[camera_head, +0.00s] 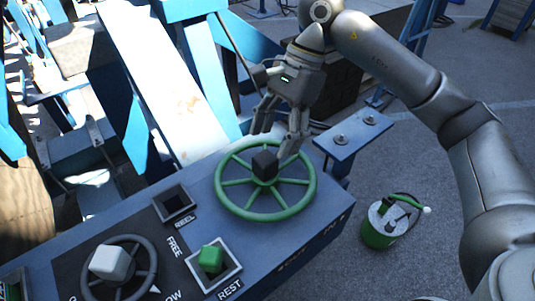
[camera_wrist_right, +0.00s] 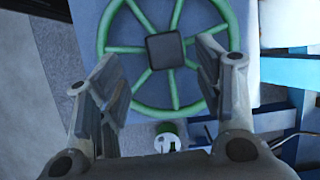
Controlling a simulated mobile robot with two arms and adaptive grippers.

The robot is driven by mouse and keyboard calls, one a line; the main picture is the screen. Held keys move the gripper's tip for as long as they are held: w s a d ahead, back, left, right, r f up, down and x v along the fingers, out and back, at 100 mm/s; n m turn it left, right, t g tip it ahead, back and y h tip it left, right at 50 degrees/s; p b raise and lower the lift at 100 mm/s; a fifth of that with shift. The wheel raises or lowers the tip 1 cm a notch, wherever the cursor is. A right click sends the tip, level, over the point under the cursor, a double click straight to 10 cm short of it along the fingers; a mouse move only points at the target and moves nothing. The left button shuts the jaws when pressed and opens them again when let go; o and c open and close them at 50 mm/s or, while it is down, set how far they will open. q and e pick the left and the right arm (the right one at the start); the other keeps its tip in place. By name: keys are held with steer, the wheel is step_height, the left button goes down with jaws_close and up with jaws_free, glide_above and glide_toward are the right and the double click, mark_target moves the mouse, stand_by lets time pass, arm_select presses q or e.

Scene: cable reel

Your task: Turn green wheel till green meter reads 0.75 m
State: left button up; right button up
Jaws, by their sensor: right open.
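The green wheel (camera_head: 222,181) lies flat on top of the blue console, with spokes and a dark square hub knob (camera_head: 265,164). My right gripper (camera_head: 273,142) is open above the far side of the wheel, its fingers pointing down near the knob. In the right wrist view, the wheel (camera_wrist_right: 104,32) lies beyond the open fingers (camera_wrist_right: 164,68), and the knob (camera_wrist_right: 165,49) shows between them with a gap on each side. I cannot tell whether a finger touches the wheel. No readable green meter shows. My left gripper is not in view.
A green block (camera_head: 211,259) sits in the REST socket; the REEL socket (camera_head: 173,204) looks empty. A dark wheel with a white knob (camera_head: 109,262) is at lower left. A green-and-grey canister (camera_head: 389,221) stands on the ground at right. Blue framework rises behind the console.

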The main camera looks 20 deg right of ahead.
mark_target(267, 156)
steer(key=x, duration=0.1)
steer(key=p+x, duration=0.1)
steer(key=x, duration=0.1)
steer(key=shift+w+f, duration=0.15)
steer(key=shift+f, duration=0.1)
steer(key=x, duration=0.2)
steer(key=p+x, duration=0.1)
steer(key=shift+w+a+f, duration=0.1)
steer(key=shift+a+f, duration=0.05)
steer(key=shift+f, duration=0.35)
steer(key=shift+c, duration=1.9)
steer(key=c, duration=0.5)
jaws_close()
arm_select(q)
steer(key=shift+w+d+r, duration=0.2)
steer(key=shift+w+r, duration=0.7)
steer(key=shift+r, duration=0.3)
